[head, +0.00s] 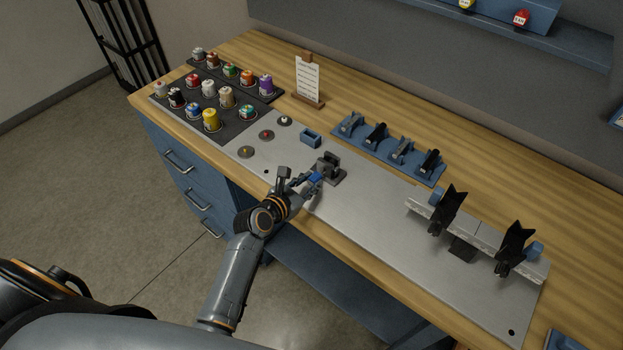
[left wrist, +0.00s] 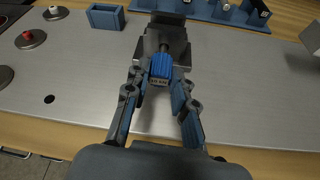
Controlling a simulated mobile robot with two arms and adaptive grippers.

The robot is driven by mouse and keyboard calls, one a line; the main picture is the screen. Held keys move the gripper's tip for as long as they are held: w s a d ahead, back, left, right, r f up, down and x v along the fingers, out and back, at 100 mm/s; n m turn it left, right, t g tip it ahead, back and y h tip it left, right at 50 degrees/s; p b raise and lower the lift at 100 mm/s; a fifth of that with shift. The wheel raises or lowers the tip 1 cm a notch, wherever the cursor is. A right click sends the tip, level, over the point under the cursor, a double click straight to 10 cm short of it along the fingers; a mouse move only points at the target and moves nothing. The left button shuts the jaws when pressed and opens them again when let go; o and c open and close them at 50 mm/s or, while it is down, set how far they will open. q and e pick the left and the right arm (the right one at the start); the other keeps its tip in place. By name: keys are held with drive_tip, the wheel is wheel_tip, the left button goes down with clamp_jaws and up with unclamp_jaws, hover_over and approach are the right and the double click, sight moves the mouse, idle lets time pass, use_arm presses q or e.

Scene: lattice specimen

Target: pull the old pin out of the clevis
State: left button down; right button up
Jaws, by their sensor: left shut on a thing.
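The clevis (head: 329,168) is a dark grey fork block on a small base, standing on the metal plate near its front edge. In the left wrist view the clevis (left wrist: 163,35) is straight ahead of the fingers. The old pin's blue head (left wrist: 160,68) faces me with a small label on its end. A short dark shaft shows between head and clevis; how deep it sits is hidden. My left gripper (head: 311,180) is shut on the blue head, one finger on each side, also in the left wrist view (left wrist: 160,80). My right gripper is out of view.
A blue open box (head: 311,138) stands behind the clevis. A blue rack (head: 388,150) with several dark parts lies to the back right. Several coloured jars stand on a dark mat (head: 231,132) at left. A black-bracketed fixture (head: 475,235) is at right. Bare plate lies between.

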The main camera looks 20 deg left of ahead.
use_arm(q)
drive_tip(key=shift+s+a+p, duration=0.25)
drive_tip(key=shift+s+a, duration=0.15)
drive_tip(key=shift+s, duration=0.65)
drive_tip(key=shift+s+a+p, duration=0.2)
drive_tip(key=shift+s+a, duration=0.15)
drive_tip(key=shift+s, duration=0.65)
drive_tip(key=shift+s+a+p, duration=0.25)
drive_tip(key=shift+s+a, duration=0.15)
drive_tip(key=shift+s, duration=0.65)
